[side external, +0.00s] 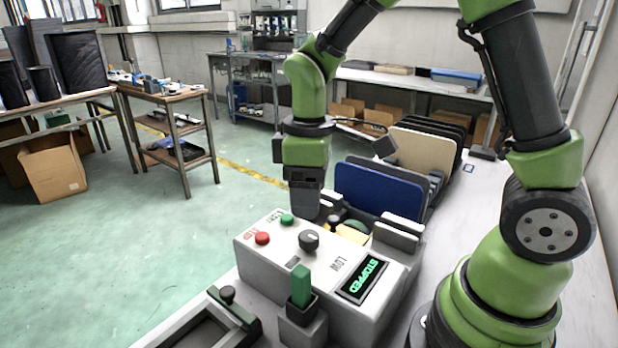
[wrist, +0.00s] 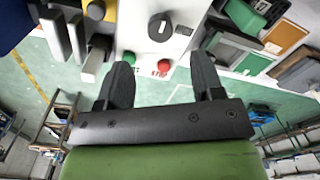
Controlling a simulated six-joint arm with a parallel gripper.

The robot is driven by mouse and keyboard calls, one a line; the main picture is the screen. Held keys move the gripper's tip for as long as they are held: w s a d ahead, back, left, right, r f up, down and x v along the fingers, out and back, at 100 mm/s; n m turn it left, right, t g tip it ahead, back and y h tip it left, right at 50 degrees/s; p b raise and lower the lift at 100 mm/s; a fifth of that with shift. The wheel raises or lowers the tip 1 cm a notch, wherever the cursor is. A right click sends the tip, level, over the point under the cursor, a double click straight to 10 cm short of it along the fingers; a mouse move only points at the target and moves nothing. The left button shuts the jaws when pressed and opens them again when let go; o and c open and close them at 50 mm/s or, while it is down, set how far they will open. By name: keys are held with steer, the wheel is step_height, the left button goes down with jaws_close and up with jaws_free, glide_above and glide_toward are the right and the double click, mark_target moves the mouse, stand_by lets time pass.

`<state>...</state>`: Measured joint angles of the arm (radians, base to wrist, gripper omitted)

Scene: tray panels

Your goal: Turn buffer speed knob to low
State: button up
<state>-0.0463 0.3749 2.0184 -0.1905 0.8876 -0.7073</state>
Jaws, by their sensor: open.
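The control box (side external: 275,262) is light grey and carries a black round knob (side external: 309,240), a green button (side external: 287,219) and a red button (side external: 262,238). A "LOW" label (side external: 338,264) is printed beside the knob, and a display (side external: 362,279) reads "STOPPED". In the wrist view the knob (wrist: 160,27) has a pale pointer mark; its exact setting is hard to tell. My gripper (side external: 305,212) is above the box's far edge, near the green button and apart from the knob. In the wrist view its fingers (wrist: 163,78) are open and empty, with the red button between them.
A green block (side external: 301,285) stands in a holder at the box's front. Blue (side external: 378,191) and beige panels (side external: 424,150) stand upright in racks behind the box. A dark-knobbed tray fixture (side external: 228,296) is at the front left. Open floor lies left.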

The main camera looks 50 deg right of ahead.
step_height(320, 180, up, 3)
steer(key=shift+f, duration=0.2)
steer(key=s+a+r+m+t+y, duration=0.1)
steer(key=s+r+m+t, duration=0.6)
steer(key=s, duration=0.5)
step_height(320, 180, up, 3)
steer(key=m, duration=0.2)
steer(key=shift+s+m+y, duration=0.3)
steer(key=shift+s, duration=0.05)
steer(key=shift+r, duration=0.1)
